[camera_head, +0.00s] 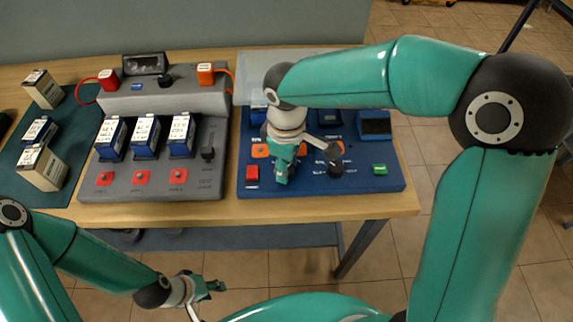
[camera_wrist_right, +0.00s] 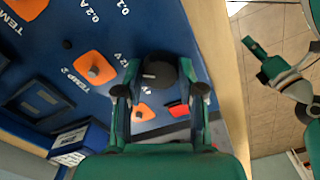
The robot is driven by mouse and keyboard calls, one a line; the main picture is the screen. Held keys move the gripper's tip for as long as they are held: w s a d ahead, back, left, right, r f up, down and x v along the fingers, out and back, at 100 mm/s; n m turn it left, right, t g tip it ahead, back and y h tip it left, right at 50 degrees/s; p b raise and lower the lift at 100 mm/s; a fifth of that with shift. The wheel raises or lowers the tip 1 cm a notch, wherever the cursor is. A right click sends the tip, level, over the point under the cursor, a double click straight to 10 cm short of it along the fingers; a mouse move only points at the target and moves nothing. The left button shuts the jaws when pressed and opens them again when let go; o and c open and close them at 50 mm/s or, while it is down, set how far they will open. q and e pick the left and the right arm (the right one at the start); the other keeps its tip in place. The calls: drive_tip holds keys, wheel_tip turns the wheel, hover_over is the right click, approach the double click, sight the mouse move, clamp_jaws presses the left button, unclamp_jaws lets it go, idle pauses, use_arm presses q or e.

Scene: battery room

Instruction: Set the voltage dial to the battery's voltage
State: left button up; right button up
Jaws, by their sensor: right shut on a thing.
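The blue charger panel (camera_head: 310,180) sits at the right of the bench in the head view. My right gripper (camera_head: 282,174) points down over its front left part. In the right wrist view the gripper's fingers (camera_wrist_right: 159,92) are shut on a round black dial (camera_wrist_right: 158,72), one on each side, beside a printed "12 V". The dial's pointer mark is not readable. A dark blue battery (camera_head: 258,114) stands at the panel's back left, partly behind my arm; it also shows in the right wrist view (camera_wrist_right: 78,145). My left gripper (camera_head: 211,300) is open and empty in front of the bench.
The panel bears a red switch (camera_head: 252,173), another black knob (camera_head: 336,168) and a green button (camera_head: 380,169). The grey charger (camera_head: 205,186) with several batteries stands to the left. More batteries stand on a dark green mat (camera_head: 62,192) at far left.

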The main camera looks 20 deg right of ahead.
drive_tip(key=shift+w, duration=0.1)
drive_tip(key=o, duration=1.1)
drive_tip(key=shift+o, duration=0.2)
wheel_tip(320, 180, up, 12)
drive_tip(key=shift+f, duration=0.1)
